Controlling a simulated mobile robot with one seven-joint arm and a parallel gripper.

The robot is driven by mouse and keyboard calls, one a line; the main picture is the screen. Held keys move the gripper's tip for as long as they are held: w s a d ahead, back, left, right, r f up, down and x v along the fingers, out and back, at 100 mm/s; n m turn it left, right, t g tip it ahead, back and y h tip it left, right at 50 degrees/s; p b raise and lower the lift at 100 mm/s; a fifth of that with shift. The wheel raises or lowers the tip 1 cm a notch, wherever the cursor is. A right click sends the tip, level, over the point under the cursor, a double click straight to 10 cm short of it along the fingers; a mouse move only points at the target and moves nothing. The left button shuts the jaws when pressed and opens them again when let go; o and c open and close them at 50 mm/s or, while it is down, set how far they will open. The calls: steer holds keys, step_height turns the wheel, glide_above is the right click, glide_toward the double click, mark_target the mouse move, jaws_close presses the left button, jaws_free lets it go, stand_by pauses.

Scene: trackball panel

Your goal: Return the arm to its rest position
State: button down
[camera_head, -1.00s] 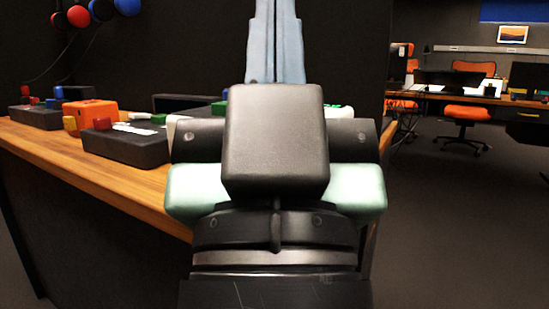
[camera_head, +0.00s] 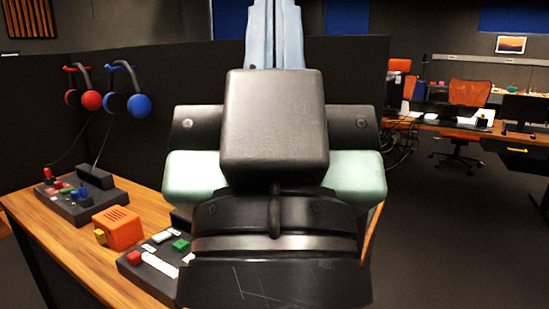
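My arm fills the middle of the head view, with a dark block-shaped link in front, pale green side parts and a dark ringed section below. A light blue-grey upright part of my body rises behind it. My gripper cannot be made out in this view, so its fingers and anything in them are hidden. The wooden table (camera_head: 62,240) with the control panels is on the left, partly covered by my arm. The near dark panel (camera_head: 135,266) carries a red knob (camera_head: 134,257) and a green button (camera_head: 181,245).
An orange box (camera_head: 122,228) and a far dark panel (camera_head: 72,206) stand on the table. Red headphones (camera_head: 90,100) and blue headphones (camera_head: 138,104) hang on the dark partition (camera_head: 180,100). Open floor (camera_head: 440,240) lies on the right, with an orange chair (camera_head: 468,95) and desks beyond.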

step_height(320, 180, up, 24)
steer(key=p, duration=2.2)
steer(key=shift+r, duration=0.25)
